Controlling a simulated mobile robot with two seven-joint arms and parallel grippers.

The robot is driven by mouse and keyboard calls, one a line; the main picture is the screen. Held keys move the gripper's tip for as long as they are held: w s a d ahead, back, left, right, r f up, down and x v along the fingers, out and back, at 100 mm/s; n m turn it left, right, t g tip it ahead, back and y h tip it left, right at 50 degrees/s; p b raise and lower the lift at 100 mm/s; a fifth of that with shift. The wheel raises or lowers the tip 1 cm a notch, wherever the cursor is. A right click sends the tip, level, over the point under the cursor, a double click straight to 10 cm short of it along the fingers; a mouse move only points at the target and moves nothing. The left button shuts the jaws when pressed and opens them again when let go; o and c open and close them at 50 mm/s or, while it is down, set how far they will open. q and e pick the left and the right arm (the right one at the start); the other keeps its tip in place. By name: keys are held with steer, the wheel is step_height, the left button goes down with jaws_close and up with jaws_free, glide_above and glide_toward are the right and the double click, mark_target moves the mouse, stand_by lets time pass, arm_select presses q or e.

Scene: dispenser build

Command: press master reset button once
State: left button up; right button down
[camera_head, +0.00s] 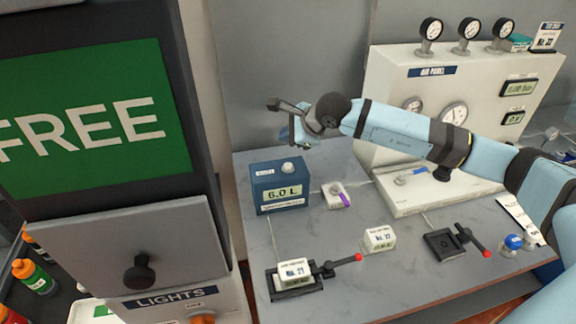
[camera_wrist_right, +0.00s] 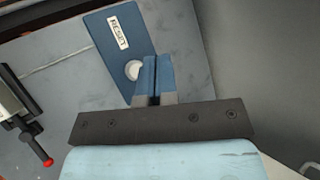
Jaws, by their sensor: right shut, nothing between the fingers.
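The blue box (camera_head: 262,197) stands on the grey table, with a display reading 6.0 L on its front. Its white round button (camera_head: 288,167) is on the top face. In the right wrist view the box top (camera_wrist_right: 112,22) carries a RESET label, and the button (camera_wrist_right: 132,70) shows just left of my fingers. My right gripper (camera_head: 296,141) is above the box with its fingers pointing down; in the wrist view its fingers (camera_wrist_right: 154,78) are shut and empty. The button looks uncovered and apart from the fingers in the head view. My left gripper is not in view.
Fixtures with red-tipped levers (camera_head: 358,257) and a white block (camera_head: 379,239) are on the table. A dark cabinet with a green FREE screen (camera_head: 95,120) rises at the left.

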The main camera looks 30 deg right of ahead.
mark_target(288, 166)
step_height(288, 166, down, 6)
steer(key=shift+r+b, duration=0.25)
steer(key=shift+b, duration=0.95)
steer(key=shift+f+b, duration=0.35)
steer(key=shift+f, duration=0.1)
stand_by(0.6)
steer(key=shift+f+b, duration=0.3)
steer(key=shift+b, duration=0.4)
steer(key=shift+f+b, duration=0.5)
steer(key=shift+b, duration=0.1)
stand_by(0.4)
steer(key=shift+r, duration=0.9)
